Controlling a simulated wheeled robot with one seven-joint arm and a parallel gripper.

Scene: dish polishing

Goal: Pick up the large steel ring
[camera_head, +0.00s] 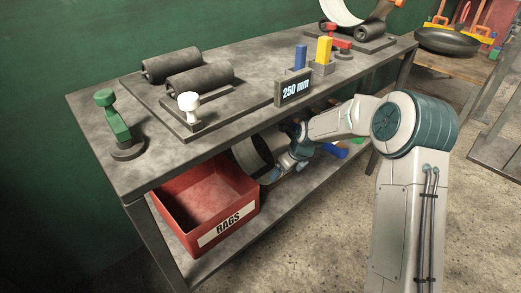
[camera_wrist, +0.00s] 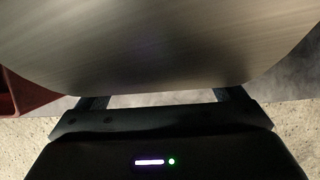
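A steel ring (camera_head: 252,155) stands on the lower shelf under the bench, partly hidden by the bench top, the red bin and my wrist. In the wrist view, a broad brushed-steel surface (camera_wrist: 160,45) fills the upper part, very close to the camera. My gripper (camera_head: 284,168) is under the bench edge, right beside the ring. Its two dark fingers (camera_wrist: 162,100) show wide apart at their bases. Their tips are hidden behind the steel, so contact is not visible. Another large pale ring (camera_head: 343,12) rests at the bench's far end, cut off by the frame.
A red RAGS bin (camera_head: 170,189) stands left of the ring on the shelf. The bench top (camera_head: 240,122) overhangs my gripper. On it are dark rollers (camera_head: 200,80), a green-handled lever (camera_head: 113,122), a white knob (camera_head: 188,103) and a 250 mm sign (camera_head: 294,88). Floor is clear in front.

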